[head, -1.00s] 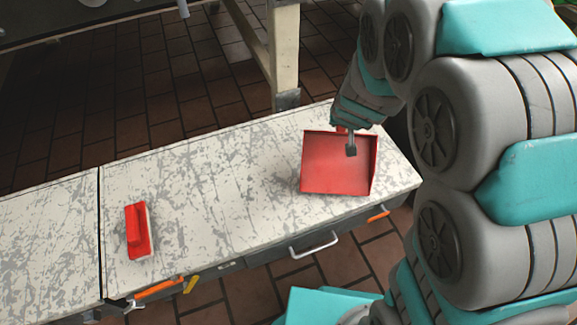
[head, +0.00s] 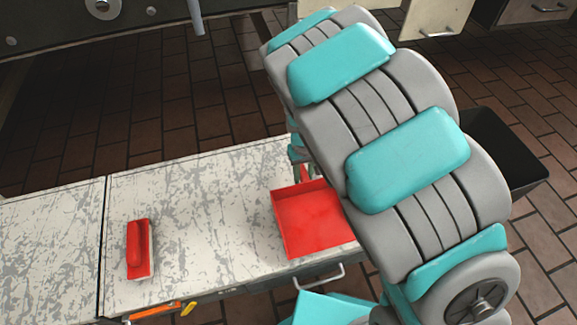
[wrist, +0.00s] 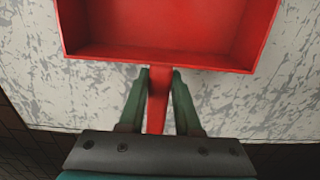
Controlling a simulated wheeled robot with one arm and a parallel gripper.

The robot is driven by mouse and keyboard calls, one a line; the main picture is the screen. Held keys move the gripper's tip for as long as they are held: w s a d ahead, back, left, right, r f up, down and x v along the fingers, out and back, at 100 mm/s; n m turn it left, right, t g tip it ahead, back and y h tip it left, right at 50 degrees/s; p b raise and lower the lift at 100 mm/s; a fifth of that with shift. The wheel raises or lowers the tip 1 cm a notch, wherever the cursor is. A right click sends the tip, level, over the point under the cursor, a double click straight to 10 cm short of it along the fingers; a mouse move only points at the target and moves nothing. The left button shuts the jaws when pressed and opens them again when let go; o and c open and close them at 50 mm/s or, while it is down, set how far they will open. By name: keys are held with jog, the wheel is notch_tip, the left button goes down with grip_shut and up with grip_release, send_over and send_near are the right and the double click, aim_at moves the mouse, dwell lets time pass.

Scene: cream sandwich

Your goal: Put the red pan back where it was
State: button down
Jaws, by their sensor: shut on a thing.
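The red pan (head: 312,219) is a square red dustpan with raised walls. It is at the right part of the worn white worktop in the head view, partly hidden by my arm. In the wrist view the pan (wrist: 165,25) fills the top, with its handle (wrist: 158,98) pointing toward me. My gripper (wrist: 160,80) is shut on the handle, one green finger on each side. In the head view the gripper is mostly hidden behind my arm. I cannot tell whether the pan touches the worktop.
A red brush (head: 138,249) lies on the left part of the worktop (head: 200,205). The worktop between brush and pan is clear. A black bin (head: 500,150) stands on the tiled floor at the right. Orange and yellow handled tools show at the front edge.

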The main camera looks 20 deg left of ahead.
jog(key=w+a, duration=0.1)
jog(key=a, duration=0.1)
jog(key=w+a, duration=0.1)
jog(key=w, duration=0.1)
jog(key=w+a, duration=0.1)
jog(key=a, duration=0.1)
jog(key=shift+w+a+f+p, duration=0.25)
jog(key=shift+a+f+p, duration=0.05)
jog(key=shift+a+p, duration=0.05)
jog(key=shift+f, duration=1.75)
jog(key=c, duration=0.6)
grip_release()
jog(key=shift+f, duration=0.1)
notch_tip(320, 180, up, 12)
jog(key=shift+w, duration=0.1)
